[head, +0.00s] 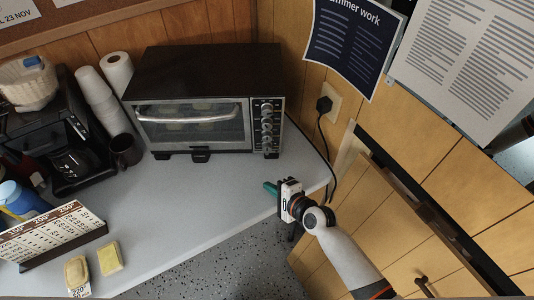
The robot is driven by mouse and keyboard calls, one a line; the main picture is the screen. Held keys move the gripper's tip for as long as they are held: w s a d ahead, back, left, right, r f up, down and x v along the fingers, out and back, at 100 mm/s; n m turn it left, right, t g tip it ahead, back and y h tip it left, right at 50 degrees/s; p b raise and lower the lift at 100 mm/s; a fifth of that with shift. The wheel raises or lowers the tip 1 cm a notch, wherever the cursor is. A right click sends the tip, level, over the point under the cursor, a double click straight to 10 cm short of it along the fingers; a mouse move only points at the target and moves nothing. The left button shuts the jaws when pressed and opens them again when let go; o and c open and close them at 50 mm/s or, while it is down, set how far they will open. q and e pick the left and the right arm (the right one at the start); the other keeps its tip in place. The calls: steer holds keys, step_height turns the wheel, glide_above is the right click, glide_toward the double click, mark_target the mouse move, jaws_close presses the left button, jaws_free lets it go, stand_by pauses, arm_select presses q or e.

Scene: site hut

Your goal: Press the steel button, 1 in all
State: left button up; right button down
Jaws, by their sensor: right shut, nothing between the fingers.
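I cannot make out a separate steel button in the head view. The black toaster oven (205,60) stands on the counter against the wood wall. Its control panel (267,127) at the right of the glass door carries several round silvery controls, too small to tell apart. My right gripper (270,187) comes in from the lower right, with teal fingertips pointing left. It is shut and empty, over the counter's right edge, below and in front of the oven's right end, apart from it. My left gripper is not in view.
A black cable runs from the wall socket (327,104) down the oven's right. The middle counter (190,205) is clear.

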steer(key=shift+w, duration=0.1)
steer(key=w+b, duration=0.4)
steer(key=w, duration=0.3)
steer(key=shift+w+a+f, duration=0.1)
steer(key=shift+w, duration=0.2)
steer(key=shift+w+b, duration=0.4)
steer(key=shift+w, duration=0.15)
stand_by(1.4)
steer(key=shift+w, duration=0.4)
steer(key=shift+w, duration=0.4)
stand_by(0.4)
steer(key=shift+s, duration=0.15)
steer(key=shift+s+p, duration=0.4)
steer(key=shift+s, duration=0.3)
